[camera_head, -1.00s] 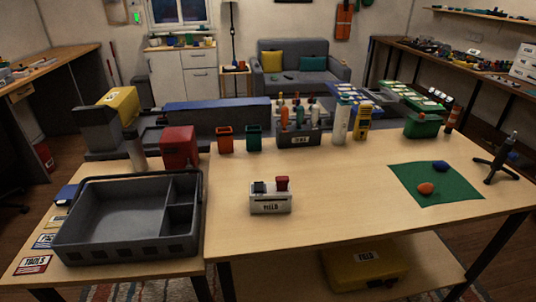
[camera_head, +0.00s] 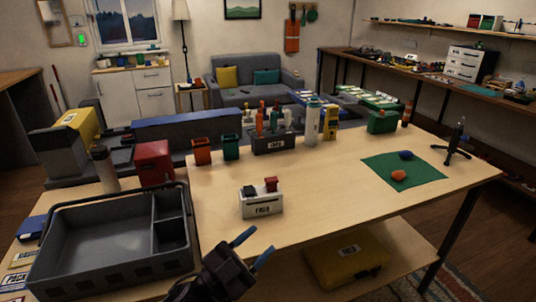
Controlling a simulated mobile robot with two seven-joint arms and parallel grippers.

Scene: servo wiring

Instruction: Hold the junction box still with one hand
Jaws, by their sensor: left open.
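The junction box (camera_head: 262,206) is a small white box with a dark label on its front, standing upright on the wooden table. A black piece and a red piece (camera_head: 271,184) sit on its top. My left gripper (camera_head: 254,247) comes in from the bottom edge of the view, with two blue-tipped fingers spread apart and nothing between them. It is in front of the box and apart from it. My right gripper does not show.
A grey tray (camera_head: 45,275) with compartments stands at the left. Red and green cups (camera_head: 231,147) and a dark bottle holder (camera_head: 272,142) stand behind the box. A green mat (camera_head: 377,178) with small orange and blue items lies at the right. The table between box and mat is clear.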

